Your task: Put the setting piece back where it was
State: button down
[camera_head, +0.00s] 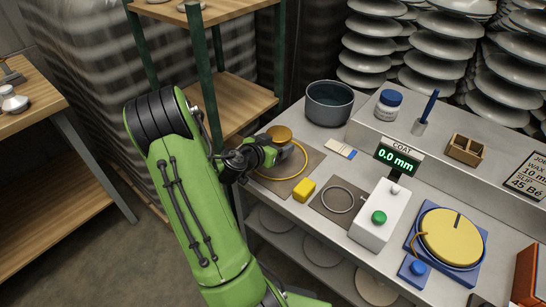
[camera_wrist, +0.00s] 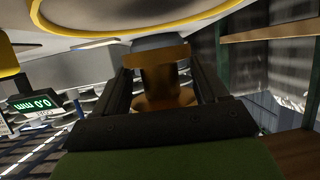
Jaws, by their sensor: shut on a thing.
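My gripper (camera_head: 276,152) is at the left end of the bench, over a brown mat with a yellow ring (camera_head: 284,177) on it. It is shut on a brass-coloured piece (camera_head: 280,133), whose round top shows above the jaws. The yellow ring (camera_wrist: 120,38) and the mat show beyond the fingers there. I cannot tell whether the piece touches the mat. The jaws hide part of it.
A yellow block (camera_head: 304,189) and a grey ring (camera_head: 337,200) lie right of my gripper. A dark pot (camera_head: 329,103) stands behind. A white box with a green button (camera_head: 382,215), a coat display reading 0.0 mm (camera_head: 397,156) and a yellow disc (camera_head: 452,237) are farther right.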

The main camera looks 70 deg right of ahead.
jog(key=shift+f+b, duration=0.45)
jog(key=shift+f, duration=1.3)
jog(key=shift+f+b, duration=0.2)
jog(key=shift+b, duration=0.1)
jog(key=shift+c, duration=0.2)
grip_release()
jog(key=shift+r, duration=0.2)
jog(key=v, duration=1.1)
jog(key=shift+f, duration=0.15)
jog(key=shift+w+a+r+b, duration=0.1)
jog(key=shift+a+r+b, duration=0.25)
jog(key=shift+a, duration=0.2)
jog(key=shift+a, duration=0.1)
